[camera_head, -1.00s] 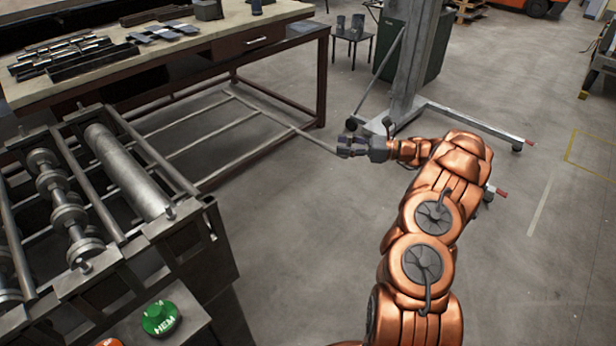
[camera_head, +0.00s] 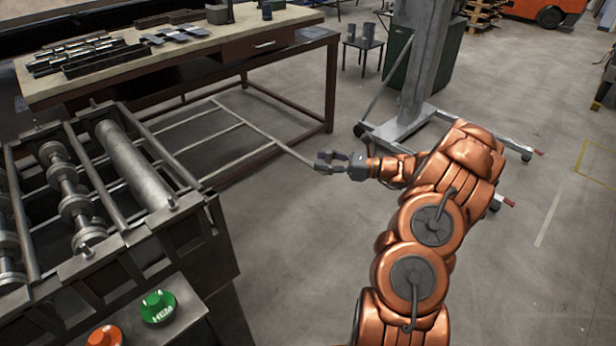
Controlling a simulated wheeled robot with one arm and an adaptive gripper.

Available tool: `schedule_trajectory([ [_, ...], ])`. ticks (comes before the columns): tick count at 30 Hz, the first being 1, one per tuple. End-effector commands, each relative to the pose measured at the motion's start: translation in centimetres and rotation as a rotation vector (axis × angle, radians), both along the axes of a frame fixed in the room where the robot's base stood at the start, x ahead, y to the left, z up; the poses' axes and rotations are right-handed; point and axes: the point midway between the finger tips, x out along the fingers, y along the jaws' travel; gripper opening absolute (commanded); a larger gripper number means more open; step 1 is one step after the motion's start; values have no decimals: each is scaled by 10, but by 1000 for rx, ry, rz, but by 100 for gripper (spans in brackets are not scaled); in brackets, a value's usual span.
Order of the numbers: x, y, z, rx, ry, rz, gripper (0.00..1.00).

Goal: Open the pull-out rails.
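A thin grey metal rail (camera_head: 246,121) runs from beneath the brown workbench (camera_head: 331,85) toward the lower right, past the bench's lower front bar. Thin crossbars (camera_head: 205,138) join it under the bench. My gripper (camera_head: 320,162) is at the rail's right end, low and in front of the bench's near right leg. The rail's tip meets the fingertips in this view. The fingers are small here, and I cannot tell whether they are closed on the rail or only beside it.
A roller machine (camera_head: 140,165) with green (camera_head: 158,306) and orange (camera_head: 104,336) buttons stands at left. A small dark table (camera_head: 363,44) is behind. The floor right of my arm is clear.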

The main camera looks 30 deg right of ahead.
Motion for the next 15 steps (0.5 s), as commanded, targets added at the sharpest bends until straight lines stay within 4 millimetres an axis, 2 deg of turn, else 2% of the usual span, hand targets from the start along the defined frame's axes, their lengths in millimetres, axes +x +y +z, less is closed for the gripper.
schedule_trajectory([
  [3,-7,-2,0,-2,-1,-17,43],
  [15,-41,-40,-2,-1,-1,-17,43],
])
